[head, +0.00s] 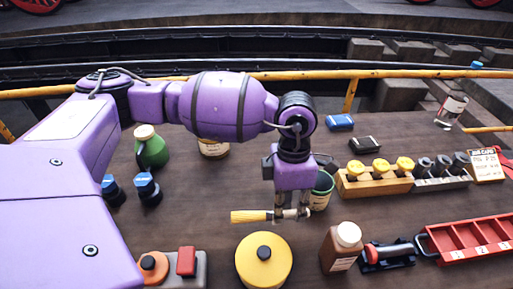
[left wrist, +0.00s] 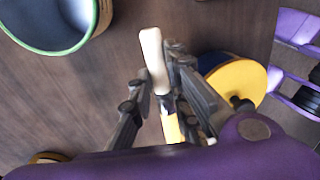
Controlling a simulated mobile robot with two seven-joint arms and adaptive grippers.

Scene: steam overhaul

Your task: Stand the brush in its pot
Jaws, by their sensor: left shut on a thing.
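The brush (head: 250,216) is held roughly level in my left gripper (head: 287,213), with its yellow end to the left and a paler end to the right. In the left wrist view the fingers (left wrist: 160,103) are shut on its middle, with the cream end (left wrist: 152,55) up and the yellow part (left wrist: 171,128) below. I cannot tell which end is the bristles. The green-rimmed pot (head: 323,190) stands just behind and right of the gripper, partly hidden by it. The pot (left wrist: 48,46) is at top left in the wrist view, apart from the brush. My right gripper is not in view.
A yellow tin (head: 263,265) stands in front of the brush. A brown bottle (head: 341,250) with a white cap stands to the right of it. A wooden rack (head: 374,184) with yellow knobs and a red tray (head: 470,238) are farther right. A green jug (head: 152,150) stands back left.

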